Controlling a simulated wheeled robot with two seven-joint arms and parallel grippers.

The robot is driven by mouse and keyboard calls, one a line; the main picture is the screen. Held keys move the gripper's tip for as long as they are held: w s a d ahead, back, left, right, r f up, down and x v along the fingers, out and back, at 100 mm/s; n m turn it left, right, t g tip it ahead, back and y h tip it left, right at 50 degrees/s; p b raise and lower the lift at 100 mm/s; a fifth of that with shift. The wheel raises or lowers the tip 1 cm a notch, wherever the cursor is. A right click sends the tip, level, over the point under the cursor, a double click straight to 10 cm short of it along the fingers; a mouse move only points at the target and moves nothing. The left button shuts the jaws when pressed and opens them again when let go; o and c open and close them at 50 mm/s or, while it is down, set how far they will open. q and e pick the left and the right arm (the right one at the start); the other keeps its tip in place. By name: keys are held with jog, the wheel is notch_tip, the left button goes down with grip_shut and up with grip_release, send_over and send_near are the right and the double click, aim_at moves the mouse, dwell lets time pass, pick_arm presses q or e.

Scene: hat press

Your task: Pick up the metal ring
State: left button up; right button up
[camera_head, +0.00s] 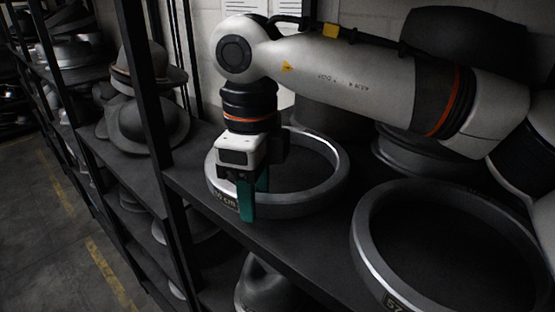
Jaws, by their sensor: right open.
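A metal ring (318,194) lies flat on the dark shelf, with a label reading "cm" on its front left wall. My right gripper (247,200), with green fingers, points down at the ring's near left wall. It is open, and the fingers overlap the wall in the picture; I cannot tell whether they touch it. The gripper hides part of the ring's left side. A second, larger-looking metal ring (366,245) lies nearer at the right, with a partly cut-off label. My left gripper does not show.
A dark shelf post (152,120) stands just left of the gripper. Grey hats (145,125) are stacked on the shelf at the left. Dark hat forms (430,155) sit behind the rings. Another hat form (265,288) is on the shelf below. The floor (50,240) at the left is clear.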

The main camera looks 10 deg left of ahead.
grip_shut()
jog(key=shift+r, duration=0.1)
jog(key=shift+r, duration=0.1)
